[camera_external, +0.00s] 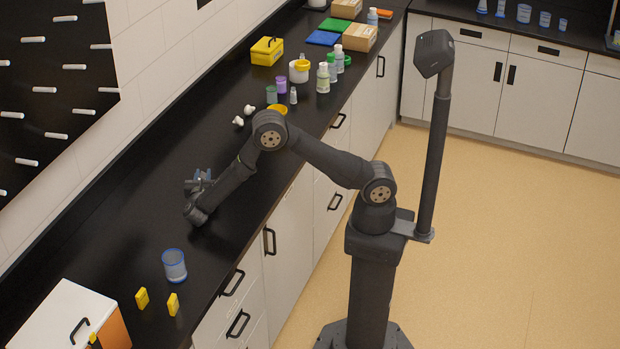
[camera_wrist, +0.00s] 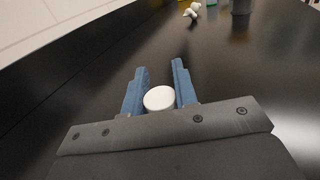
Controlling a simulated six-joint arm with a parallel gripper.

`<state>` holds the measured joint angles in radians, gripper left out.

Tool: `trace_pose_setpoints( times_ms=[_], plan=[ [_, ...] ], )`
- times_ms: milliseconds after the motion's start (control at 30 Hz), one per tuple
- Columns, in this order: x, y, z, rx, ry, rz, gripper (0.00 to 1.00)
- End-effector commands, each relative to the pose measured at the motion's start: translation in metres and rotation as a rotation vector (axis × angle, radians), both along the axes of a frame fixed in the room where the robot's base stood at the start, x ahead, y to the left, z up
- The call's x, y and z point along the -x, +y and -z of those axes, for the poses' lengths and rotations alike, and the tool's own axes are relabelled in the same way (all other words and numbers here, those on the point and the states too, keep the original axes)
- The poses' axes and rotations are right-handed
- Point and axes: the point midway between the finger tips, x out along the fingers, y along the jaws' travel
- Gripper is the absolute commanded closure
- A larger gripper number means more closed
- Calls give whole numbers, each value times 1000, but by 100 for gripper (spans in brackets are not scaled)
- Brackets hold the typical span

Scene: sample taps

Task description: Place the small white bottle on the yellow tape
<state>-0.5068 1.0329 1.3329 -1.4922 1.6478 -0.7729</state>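A white round top, seemingly of the small white bottle (camera_wrist: 159,98), sits between the two blue fingers of my gripper (camera_wrist: 162,80), close to the palm. The fingers flank it closely on both sides; whether they press on it is unclear. In the external view my gripper (camera_external: 200,181) is low over the black counter near the wall, and I cannot make out the bottle there. A yellow ring, likely the yellow tape (camera_external: 278,107), lies on the counter farther along, partly hidden by my arm.
On the black counter (camera_external: 130,215), white pieces (camera_external: 243,115), cups and bottles (camera_external: 323,78), and a yellow box (camera_external: 267,51) stand beyond my arm. The counter around my gripper is clear.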

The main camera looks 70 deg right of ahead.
Motion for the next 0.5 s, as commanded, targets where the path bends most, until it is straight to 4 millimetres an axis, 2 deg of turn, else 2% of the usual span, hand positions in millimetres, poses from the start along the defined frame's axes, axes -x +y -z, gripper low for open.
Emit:
trace_pose_setpoints(
  times_ms=[33, 67, 167, 367, 500],
  plan=[
    [0, 0, 0, 0, 0, 0, 89],
    [0, 0, 0, 0, 0, 0, 94],
    [0, 0, 0, 0, 0, 0, 100],
    [0, 0, -1, 0, -1, 0, 100],
    [0, 0, -9, -1, -2, 0, 100]
  ],
)
